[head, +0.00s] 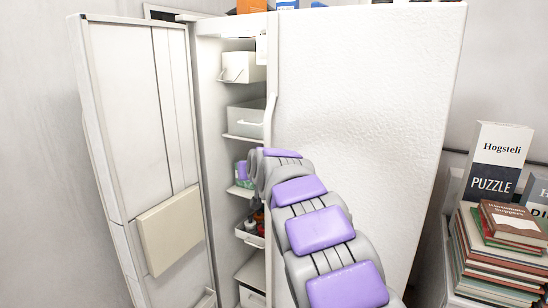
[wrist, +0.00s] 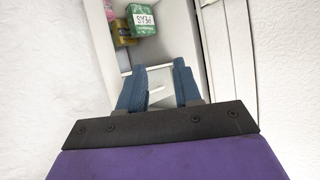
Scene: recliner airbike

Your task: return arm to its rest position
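My arm, with purple pads on grey links, reaches from the bottom of the head view up to the open side of a white refrigerator (head: 365,110). My gripper is hidden behind the arm in the head view. In the wrist view its two blue fingers (wrist: 158,76) are spread apart, with a clear gap and nothing held between them. They point into a white compartment. A white surface with a thin handle-like bar (wrist: 157,90) shows beyond the gap; I cannot tell its distance.
The refrigerator's left door (head: 133,120) stands open; the right door is shut. White bins (head: 243,67) sit on the inner shelves. A green box (wrist: 145,20) and a yellow container (wrist: 122,32) lie ahead of the fingers. Stacked books (head: 497,250) stand at right.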

